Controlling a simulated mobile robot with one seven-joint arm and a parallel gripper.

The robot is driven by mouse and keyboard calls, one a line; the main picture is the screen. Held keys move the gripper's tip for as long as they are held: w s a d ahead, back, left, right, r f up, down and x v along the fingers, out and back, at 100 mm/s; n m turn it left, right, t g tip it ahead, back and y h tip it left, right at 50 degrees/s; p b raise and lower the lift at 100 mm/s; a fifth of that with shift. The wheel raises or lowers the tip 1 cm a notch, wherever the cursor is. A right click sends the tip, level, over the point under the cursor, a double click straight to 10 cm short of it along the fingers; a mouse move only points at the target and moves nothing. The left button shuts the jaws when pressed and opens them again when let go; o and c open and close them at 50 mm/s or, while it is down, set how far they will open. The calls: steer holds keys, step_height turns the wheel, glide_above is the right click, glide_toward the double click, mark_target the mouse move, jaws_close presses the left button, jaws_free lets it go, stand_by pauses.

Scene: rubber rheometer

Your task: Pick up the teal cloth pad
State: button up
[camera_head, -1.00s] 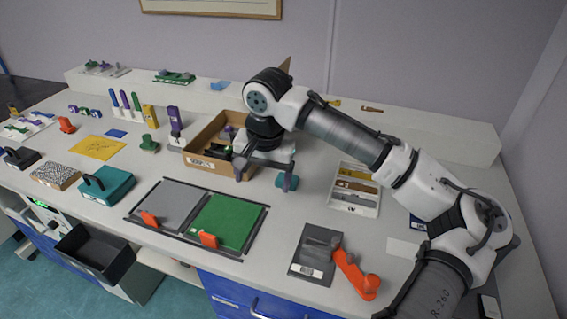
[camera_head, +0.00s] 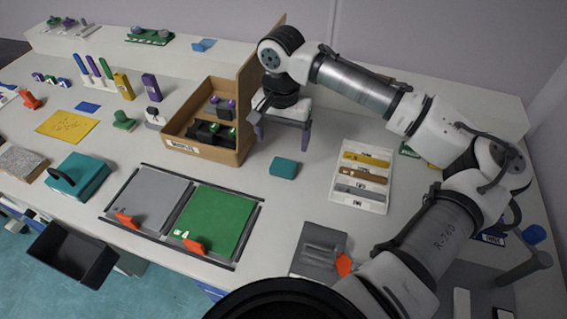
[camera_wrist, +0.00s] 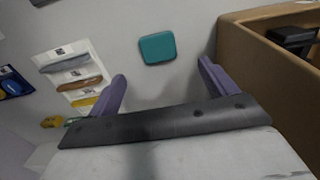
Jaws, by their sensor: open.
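The teal cloth pad (camera_head: 284,168) lies flat on the light worktop, right of the cardboard box and behind the green panel. In the wrist view the pad (camera_wrist: 157,47) shows whole as a rounded teal square, ahead of the gap between my fingers. My gripper (camera_head: 281,138) is open and empty, with its purple fingers spread apart. In the head view it hangs just behind the pad. In the wrist view my gripper (camera_wrist: 160,76) does not overlap the pad, and I see no contact.
The open cardboard box (camera_head: 208,150) stands close to the left of my gripper, with dark items inside. A white tray (camera_head: 360,204) of coloured tools lies to the right. A framed grey and green panel (camera_head: 168,257) lies in front. Bare worktop surrounds the pad.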

mark_target(283, 165)
step_height(283, 165, down, 3)
steer(key=shift+f, duration=0.2)
steer(key=shift+s+d+f+p, duration=0.1)
steer(key=shift+f+p, duration=0.5)
steer(key=shift+f, duration=0.8)
steer(key=shift+d+f+p, duration=0.1)
steer(key=shift+f+p, duration=0.45)
steer(key=shift+f, duration=0.8)
steer(key=c, duration=1.1)
steer(key=shift+o, duration=0.2)
steer(key=shift+r, duration=0.1)
step_height(283, 165, up, 10)
steer(key=b, duration=0.2)
steer(key=o, duration=0.4)
steer(key=shift+c, duration=0.2)
steer(key=c, duration=0.3)
